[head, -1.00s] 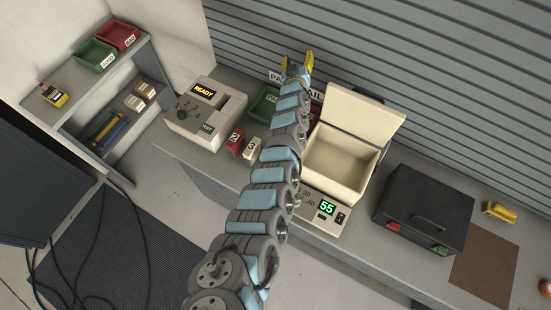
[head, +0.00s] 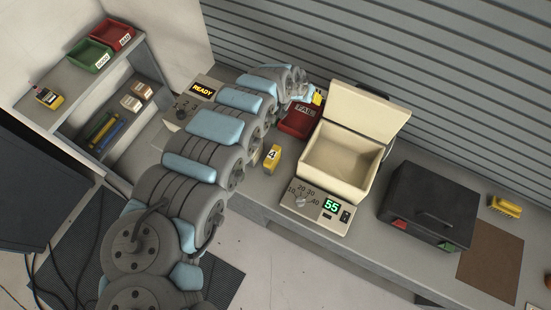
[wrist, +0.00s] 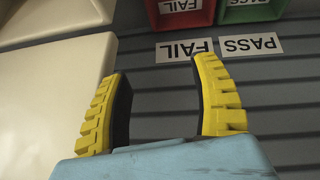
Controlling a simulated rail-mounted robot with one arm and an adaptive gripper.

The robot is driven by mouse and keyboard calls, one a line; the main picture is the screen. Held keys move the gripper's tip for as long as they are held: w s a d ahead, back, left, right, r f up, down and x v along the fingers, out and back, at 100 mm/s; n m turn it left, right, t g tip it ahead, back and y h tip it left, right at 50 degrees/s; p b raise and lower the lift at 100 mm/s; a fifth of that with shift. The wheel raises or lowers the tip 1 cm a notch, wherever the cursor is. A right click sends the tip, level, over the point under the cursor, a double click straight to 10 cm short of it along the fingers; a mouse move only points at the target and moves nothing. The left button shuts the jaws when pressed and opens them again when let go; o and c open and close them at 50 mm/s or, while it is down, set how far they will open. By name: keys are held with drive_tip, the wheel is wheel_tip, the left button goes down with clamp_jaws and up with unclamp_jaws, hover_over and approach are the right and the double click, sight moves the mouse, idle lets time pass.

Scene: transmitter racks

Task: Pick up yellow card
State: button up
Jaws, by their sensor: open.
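A yellow card (head: 272,157) marked 4 stands on the bench, left of the open cream box, in the head view. It is not in the wrist view. My gripper (head: 316,97) is above the back of the bench, beside the box's raised lid, beyond and to the right of the card. Part of it is hidden by my arm in the head view. In the wrist view my gripper (wrist: 160,66) shows two yellow ribbed fingers spread apart with nothing between them.
The cream box (head: 338,178) has its lid raised. A red FAIL bin (head: 297,119) stands behind the card; a green PASS bin (wrist: 250,10) shows in the wrist view. A READY machine (head: 203,90) is partly behind my arm. A black case (head: 428,203) stands right.

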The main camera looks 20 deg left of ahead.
drive_tip(key=s+g, duration=0.2)
drive_tip(key=s, duration=0.4)
drive_tip(key=m+g+y+p, duration=0.1)
drive_tip(key=g+y+p, duration=0.1)
drive_tip(key=g, duration=0.2)
hover_over(273, 155)
drive_tip(key=f, duration=0.1)
wheel_tip(273, 155, down, 2)
drive_tip(key=shift+f+b, duration=0.25)
drive_tip(key=shift+b, duration=0.35)
wheel_tip(273, 155, down, 8)
drive_tip(key=shift+d+f, duration=0.1)
drive_tip(key=shift+f, duration=2.25)
drive_tip(key=shift+w+a+f, duration=0.1)
drive_tip(key=shift+a+f, duration=0.1)
drive_tip(key=shift+f, duration=0.05)
drive_tip(key=shift+d+f, duration=0.1)
drive_tip(key=shift+f, duration=0.65)
